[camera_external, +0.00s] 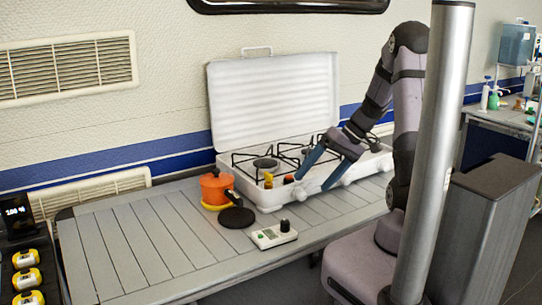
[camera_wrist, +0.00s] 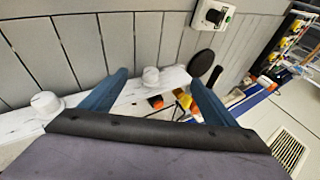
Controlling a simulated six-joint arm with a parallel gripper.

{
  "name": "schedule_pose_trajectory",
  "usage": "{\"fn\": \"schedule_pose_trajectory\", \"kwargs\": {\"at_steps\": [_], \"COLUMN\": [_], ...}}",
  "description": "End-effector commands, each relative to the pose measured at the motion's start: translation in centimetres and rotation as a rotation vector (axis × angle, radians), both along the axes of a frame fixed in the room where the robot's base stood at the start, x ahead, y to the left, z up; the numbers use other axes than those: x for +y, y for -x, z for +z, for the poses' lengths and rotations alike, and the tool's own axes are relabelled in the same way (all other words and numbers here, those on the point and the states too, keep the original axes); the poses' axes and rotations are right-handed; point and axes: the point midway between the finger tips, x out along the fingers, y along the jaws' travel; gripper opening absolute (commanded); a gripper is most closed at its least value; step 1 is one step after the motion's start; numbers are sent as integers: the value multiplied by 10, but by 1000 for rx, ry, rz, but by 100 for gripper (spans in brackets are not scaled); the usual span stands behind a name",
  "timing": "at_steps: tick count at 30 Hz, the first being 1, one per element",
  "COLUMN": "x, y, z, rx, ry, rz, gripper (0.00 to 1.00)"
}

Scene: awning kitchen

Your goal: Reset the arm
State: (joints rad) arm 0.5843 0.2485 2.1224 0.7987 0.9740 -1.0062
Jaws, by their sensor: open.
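My gripper (camera_external: 312,181) is open, its two blue fingers pointing down over the front edge of the white camping stove (camera_external: 265,193). In the wrist view my gripper (camera_wrist: 160,79) has nothing between its fingertips except the view of the stove front, with white knobs (camera_wrist: 151,75) and grey slats beyond. I cannot tell whether the fingertips touch the stove. My arm is bent, reaching left and down from its base at the right.
An orange pot (camera_external: 214,187) and a black disc (camera_external: 236,218) sit left of the stove. A small box with a black knob (camera_external: 274,235) lies in front. The stove's raised lid (camera_external: 272,98) stands behind. A metal pole (camera_external: 434,150) rises at right. The left slats are clear.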

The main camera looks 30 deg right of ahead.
Motion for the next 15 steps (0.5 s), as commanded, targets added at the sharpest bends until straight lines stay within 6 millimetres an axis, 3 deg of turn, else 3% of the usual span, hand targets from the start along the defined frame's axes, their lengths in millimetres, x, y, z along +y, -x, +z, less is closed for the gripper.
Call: {"fn": "schedule_pose_trajectory", "kwargs": {"at_steps": [7,12,15], "x": [52,64,65], "y": [68,114,130], "z": [1,3,5], "rx": [226,309,315], "ry": [182,373,464], "rz": [83,112,118], "gripper": [81,81,81]}}
